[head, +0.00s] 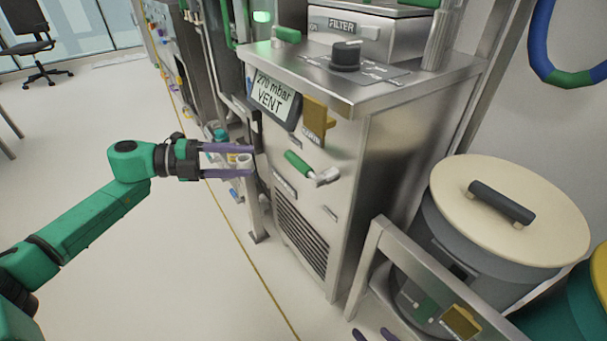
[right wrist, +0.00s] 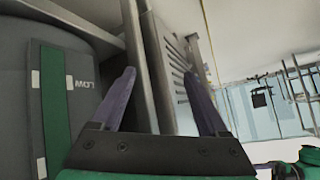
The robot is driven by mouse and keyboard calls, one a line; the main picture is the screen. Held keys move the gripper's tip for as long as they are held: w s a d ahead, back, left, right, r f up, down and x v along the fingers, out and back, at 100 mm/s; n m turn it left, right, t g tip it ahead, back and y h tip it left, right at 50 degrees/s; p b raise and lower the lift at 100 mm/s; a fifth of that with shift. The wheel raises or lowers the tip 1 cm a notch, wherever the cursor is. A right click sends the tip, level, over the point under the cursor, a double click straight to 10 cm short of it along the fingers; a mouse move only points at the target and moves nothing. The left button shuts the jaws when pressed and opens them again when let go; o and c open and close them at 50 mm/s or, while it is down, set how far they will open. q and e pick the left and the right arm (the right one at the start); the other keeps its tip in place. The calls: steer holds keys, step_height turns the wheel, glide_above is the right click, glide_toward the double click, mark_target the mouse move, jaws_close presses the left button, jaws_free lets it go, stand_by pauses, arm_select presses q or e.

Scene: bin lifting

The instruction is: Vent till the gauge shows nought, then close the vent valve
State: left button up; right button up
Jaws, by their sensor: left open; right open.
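The gauge display (head: 272,98) on the steel cabinet front shows what looks like 270 mbar, with VENT below it. A valve with a green lever handle (head: 299,163) and a metal body (head: 327,177) sits lower on the same front; its label is too small to read. The handle slants down to the right. My left gripper (head: 249,160) is open, to the left of the green handle and apart from it. A small whitish cylinder shows between or behind its fingers. My right gripper (right wrist: 159,77) is open and empty near a metal frame; only its purple fingertips (head: 375,334) show in the head view.
A yellow flap or switch (head: 316,119) is beside the display. A black knob (head: 346,55) is on the cabinet top (head: 400,84). A lidded grey bin (head: 510,212) stands behind a metal frame (head: 372,262) at right.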

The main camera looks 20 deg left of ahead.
mark_target(290, 162)
arm_select(q)
steer(key=b+x, duration=0.1)
steer(key=x, duration=1.1)
steer(key=shift+w+d, duration=0.25)
steer(key=shift+w, duration=0.05)
jaws_close()
arm_select(e)
steer(key=shift+a+f+t+y, duration=0.3)
steer(key=shift+a+f+t, duration=0.05)
steer(key=shift+a+t, duration=0.4)
